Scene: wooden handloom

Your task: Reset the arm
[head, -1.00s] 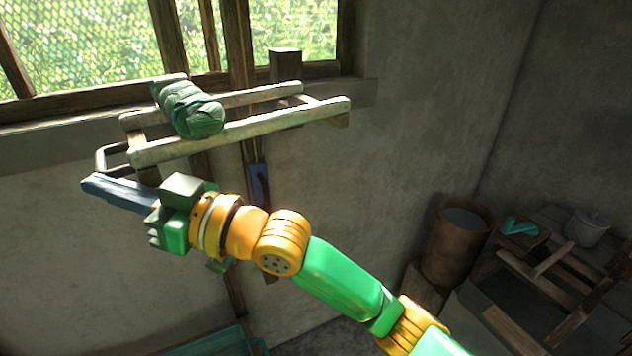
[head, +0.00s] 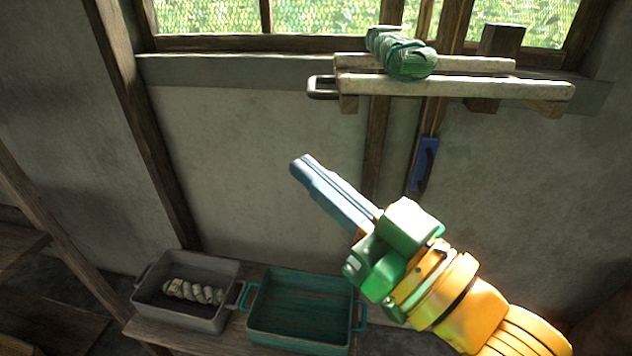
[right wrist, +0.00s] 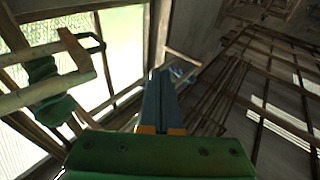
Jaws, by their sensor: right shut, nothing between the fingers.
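My right gripper (head: 304,167) is shut and empty in the head view, its blue-grey fingers pressed together and pointing up and left. It is in front of the bare wall, below the wooden rack and above the two trays, touching nothing that I can see. In the right wrist view its shut fingers (right wrist: 160,95) point into the room. My left gripper does not show in any view.
A green yarn bundle (head: 408,60) sits on a wooden rack (head: 480,85) under the window. Below, a grey tray (head: 188,318) holds a pale twisted skein (head: 193,291). A green tray (head: 300,338) beside it looks empty. A blue-handled tool (head: 425,163) hangs on the wall.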

